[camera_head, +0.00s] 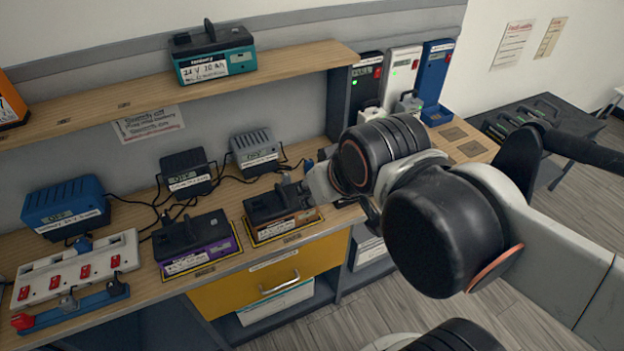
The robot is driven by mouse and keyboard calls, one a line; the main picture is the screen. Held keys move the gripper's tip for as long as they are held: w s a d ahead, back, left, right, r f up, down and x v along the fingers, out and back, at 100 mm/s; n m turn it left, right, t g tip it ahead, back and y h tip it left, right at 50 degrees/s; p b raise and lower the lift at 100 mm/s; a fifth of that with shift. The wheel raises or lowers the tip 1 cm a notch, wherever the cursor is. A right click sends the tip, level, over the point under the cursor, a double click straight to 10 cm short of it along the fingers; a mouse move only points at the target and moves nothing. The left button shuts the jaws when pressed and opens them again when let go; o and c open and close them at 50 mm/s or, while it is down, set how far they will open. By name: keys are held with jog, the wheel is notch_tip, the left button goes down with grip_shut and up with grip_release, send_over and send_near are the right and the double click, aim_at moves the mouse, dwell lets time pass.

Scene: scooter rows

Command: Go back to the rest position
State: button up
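My arm reaches in from the right of the head view, with its dark joint caps and pale links over the right part of the workbench (140,211). My gripper (345,200) is at the arm's end, beside the orange-labelled battery (283,208). Its fingers are mostly hidden behind the wrist, so I cannot tell whether they are open or shut, or whether they touch the battery. A purple-labelled battery (192,240) sits on its yellow-edged mat to the left.
Chargers with cables (187,174) line the back of the bench. A teal battery (213,55) stands on the shelf (130,98). Upright docks (402,75) stand at the right. A red-switched power strip (80,267) lies front left. A yellow drawer (265,285) is below. Floor shows at lower right.

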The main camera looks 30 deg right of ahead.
jog(key=shift+s, duration=0.1)
notch_tip(320, 180, down, 3)
jog(key=b, duration=0.2)
jog(key=shift+r+b, duration=0.1)
jog(key=shift+b, duration=0.3)
jog(key=shift+a, duration=0.1)
dwell(0.9)
